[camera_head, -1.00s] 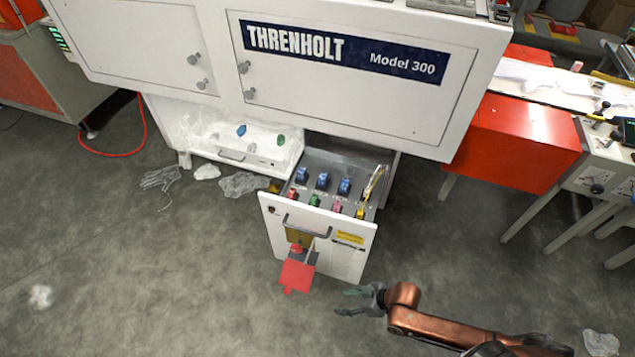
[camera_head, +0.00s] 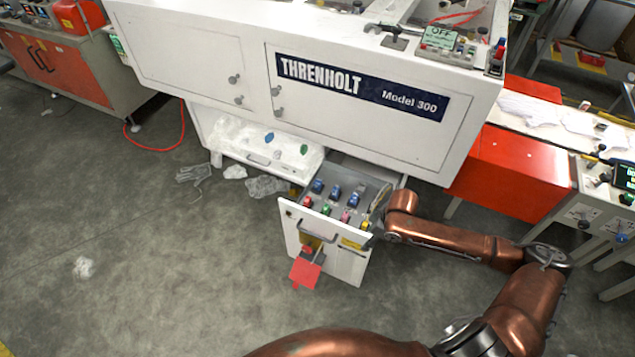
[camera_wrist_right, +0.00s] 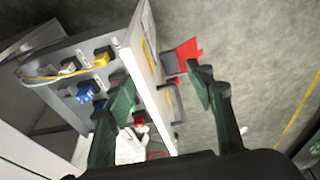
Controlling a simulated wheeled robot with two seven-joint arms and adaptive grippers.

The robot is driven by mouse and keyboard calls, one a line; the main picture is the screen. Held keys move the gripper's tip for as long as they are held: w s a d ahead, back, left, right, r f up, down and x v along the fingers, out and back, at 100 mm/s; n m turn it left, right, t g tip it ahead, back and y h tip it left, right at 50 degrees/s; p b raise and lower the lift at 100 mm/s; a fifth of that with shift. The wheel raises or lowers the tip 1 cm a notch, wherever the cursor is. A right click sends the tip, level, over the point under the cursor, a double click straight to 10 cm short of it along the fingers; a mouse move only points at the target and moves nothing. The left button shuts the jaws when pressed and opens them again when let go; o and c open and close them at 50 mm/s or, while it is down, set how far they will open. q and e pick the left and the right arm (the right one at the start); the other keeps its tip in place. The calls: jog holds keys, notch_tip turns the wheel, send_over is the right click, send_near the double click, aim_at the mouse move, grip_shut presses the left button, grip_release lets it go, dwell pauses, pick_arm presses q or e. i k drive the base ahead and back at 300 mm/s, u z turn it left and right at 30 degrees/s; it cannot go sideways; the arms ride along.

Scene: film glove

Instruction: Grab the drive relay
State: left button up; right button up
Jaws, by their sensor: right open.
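An open white drawer (camera_head: 340,263) under the machine holds several small relay-like blocks. A back row of blue blocks includes one at the left (camera_head: 318,186). A front row has red, green (camera_head: 326,209), pink (camera_head: 345,216) and yellow blocks. No label is legible, so I cannot tell which is the drive relay. My right gripper (camera_head: 376,214) is at the drawer's right side, mostly hidden by its wrist. In the right wrist view it (camera_wrist_right: 160,82) is open and empty, its fingers appearing either side of the drawer front. A blue block (camera_wrist_right: 86,92) and a yellow block (camera_wrist_right: 102,58) show left. My left gripper is out of view.
A red tag (camera_head: 305,272) hangs at the drawer handle (camera_head: 318,234). A second, film-covered drawer (camera_head: 262,160) stands to the left. Crumpled gloves (camera_head: 265,186) lie on the floor. The machine body (camera_head: 385,135) overhangs the drawer; floor in front is clear.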

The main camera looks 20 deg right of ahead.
aim_at(318, 184)
jog(key=i, duration=1.4)
